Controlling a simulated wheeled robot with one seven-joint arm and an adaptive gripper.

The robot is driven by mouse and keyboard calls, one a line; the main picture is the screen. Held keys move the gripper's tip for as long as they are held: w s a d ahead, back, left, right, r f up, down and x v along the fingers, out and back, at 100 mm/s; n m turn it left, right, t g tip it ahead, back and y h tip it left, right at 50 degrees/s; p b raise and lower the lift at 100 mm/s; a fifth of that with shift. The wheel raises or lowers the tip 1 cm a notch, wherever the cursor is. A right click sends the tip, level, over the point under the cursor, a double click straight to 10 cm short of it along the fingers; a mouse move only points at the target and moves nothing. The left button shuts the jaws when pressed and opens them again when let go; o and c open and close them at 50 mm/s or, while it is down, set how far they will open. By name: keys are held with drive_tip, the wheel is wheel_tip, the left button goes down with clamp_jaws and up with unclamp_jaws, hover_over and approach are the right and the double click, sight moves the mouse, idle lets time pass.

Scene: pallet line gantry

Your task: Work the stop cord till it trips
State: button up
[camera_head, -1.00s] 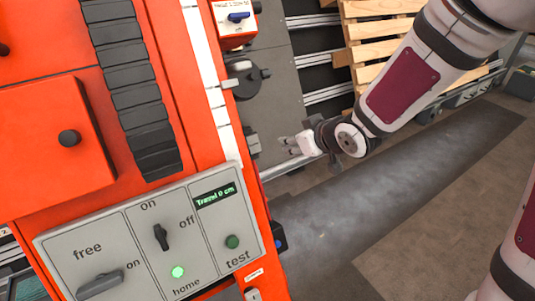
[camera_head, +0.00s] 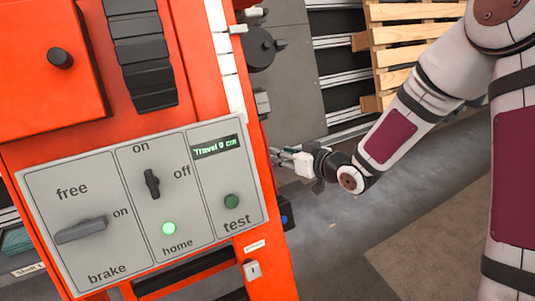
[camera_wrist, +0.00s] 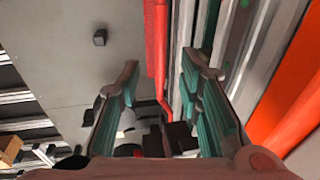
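A thin red upright line, perhaps the stop cord (camera_wrist: 160,60), shows in the wrist view between my two fingertips. I cannot tell whether it is within their reach or farther off. No cord can be made out in the head view. My gripper (camera_wrist: 163,64) is open, with green-padded fingers apart and nothing gripped. In the head view my gripper (camera_head: 287,157) is just right of the orange machine post, its fingertips close to the post's edge.
The orange machine carries a grey control panel (camera_head: 90,187) with a brake lever, an on/off switch, a lit green home lamp and a display (camera_head: 216,148). A wooden pallet (camera_head: 410,40) stands behind. Floor (camera_head: 340,220) below my arm is clear.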

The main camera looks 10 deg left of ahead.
sight(266, 153)
drive_tip(key=b+x, duration=0.2)
drive_tip(key=x, duration=0.6)
drive_tip(key=shift+w+a+f, duration=0.15)
drive_tip(key=shift+a, duration=0.05)
clamp_jaws()
